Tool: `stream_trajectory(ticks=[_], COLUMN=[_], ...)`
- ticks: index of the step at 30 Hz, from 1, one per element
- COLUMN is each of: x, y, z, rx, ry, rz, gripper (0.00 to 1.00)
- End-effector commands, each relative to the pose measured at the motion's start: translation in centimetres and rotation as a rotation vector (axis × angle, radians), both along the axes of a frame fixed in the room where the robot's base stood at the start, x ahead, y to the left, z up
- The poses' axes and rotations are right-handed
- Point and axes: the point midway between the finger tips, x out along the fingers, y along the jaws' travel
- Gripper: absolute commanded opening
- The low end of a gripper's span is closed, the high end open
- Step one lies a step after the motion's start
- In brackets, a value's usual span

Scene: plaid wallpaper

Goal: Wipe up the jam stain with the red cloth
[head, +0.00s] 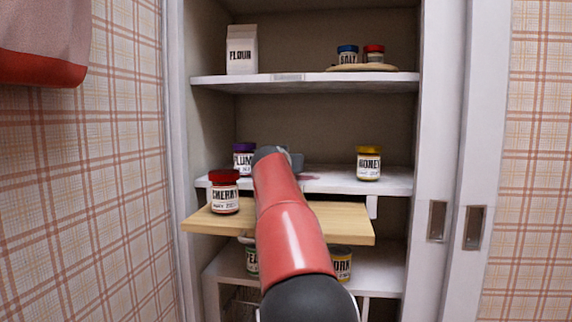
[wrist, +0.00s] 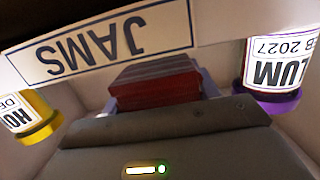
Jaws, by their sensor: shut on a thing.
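The red cloth (wrist: 155,82) is a folded dark red pad. In the wrist view my gripper (wrist: 160,95) is shut on it, with a finger at each side. In the head view my red arm reaches into the cupboard and my gripper (head: 291,160) is over the middle shelf; the cloth is hidden there. The jam stain (head: 307,177) shows as a small purple-pink smear on that shelf, just right of my arm. Part of it may be hidden behind my arm. I cannot tell whether the cloth touches the shelf.
The plum jar (head: 243,158) stands left of my gripper, the honey jar (head: 368,163) right. The cherry jar (head: 224,193) stands on a pulled-out wooden board (head: 345,226) below. The upper shelf (head: 255,82) is overhead. A JAMS label (wrist: 100,45) shows in the wrist view.

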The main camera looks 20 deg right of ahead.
Motion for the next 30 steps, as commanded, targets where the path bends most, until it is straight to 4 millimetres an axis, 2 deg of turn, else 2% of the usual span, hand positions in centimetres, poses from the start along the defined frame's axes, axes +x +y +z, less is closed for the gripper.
stream_trajectory(ticks=[19,30], x=[-0.1,-1.7], y=[-0.2,-2.5], z=[-0.6,-0.5], rx=[0.000,0.001], ry=[0.000,-0.002], rz=[0.000,-0.001], gripper=[0.37,0.37])
